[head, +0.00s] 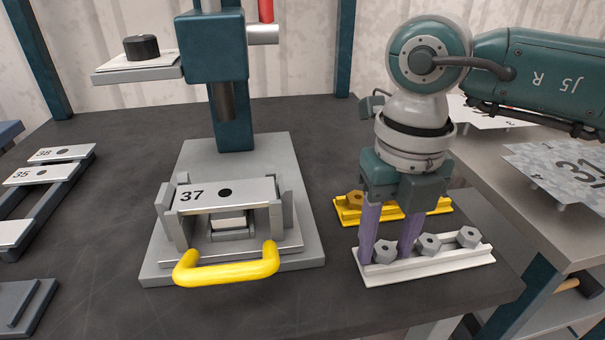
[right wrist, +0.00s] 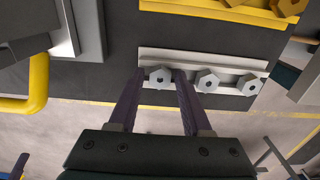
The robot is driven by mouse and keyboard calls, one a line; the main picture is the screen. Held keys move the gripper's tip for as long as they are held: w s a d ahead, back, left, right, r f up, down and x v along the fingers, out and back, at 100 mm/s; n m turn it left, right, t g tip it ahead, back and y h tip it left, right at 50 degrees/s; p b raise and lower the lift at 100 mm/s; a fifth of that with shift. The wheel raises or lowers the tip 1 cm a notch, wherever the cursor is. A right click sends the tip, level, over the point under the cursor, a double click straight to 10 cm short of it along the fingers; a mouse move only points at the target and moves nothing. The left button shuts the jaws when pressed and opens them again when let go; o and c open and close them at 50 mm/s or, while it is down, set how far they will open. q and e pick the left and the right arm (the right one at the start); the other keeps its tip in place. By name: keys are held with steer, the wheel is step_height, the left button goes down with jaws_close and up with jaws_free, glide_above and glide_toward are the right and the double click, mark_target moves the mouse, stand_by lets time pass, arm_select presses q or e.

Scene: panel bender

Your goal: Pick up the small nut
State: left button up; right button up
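Several small grey hex nuts stand in a row on a white rail tray (head: 428,268). The leftmost small nut (head: 384,251) also shows in the right wrist view (right wrist: 160,77). My right gripper (head: 387,250) points down with its two purple fingers on either side of this nut, the fingertips low at the tray. The fingers are apart, with narrow gaps seeming to show beside the nut; contact is hard to judge. The other small nuts (head: 428,243) sit to the right of the fingers.
A yellow tray (head: 438,206) with larger brownish nuts lies just behind the white one. A bender press with plate 37 (head: 248,193) and a yellow handle (head: 227,268) stands to the left. The dark table's (head: 345,300) front edge is close to the white tray.

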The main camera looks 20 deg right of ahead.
jaws_close()
steer(key=shift+r, duration=0.1)
stand_by(0.3)
